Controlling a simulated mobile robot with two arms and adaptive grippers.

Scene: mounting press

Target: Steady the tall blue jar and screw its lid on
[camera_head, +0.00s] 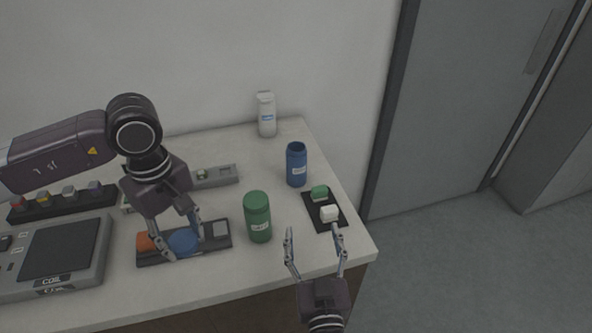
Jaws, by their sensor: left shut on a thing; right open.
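The tall blue jar (297,170) stands upright near the right side of the table, and its dark open mouth shows no lid. A round blue lid (184,239) is in the dark tray (215,245) at front left. My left gripper (186,247) points down over this tray and is shut on the blue lid, one finger on each side. My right gripper (315,239) is open and empty at the table's front right. Its fingers point towards the back, short of the blue jar and close to a white block (329,213).
A green jar (257,218) stands between the grippers. The white block and a green block (319,193) sit on a black mat (332,228). A white bottle (267,115) stands at the back. A grey device (90,270) is at left.

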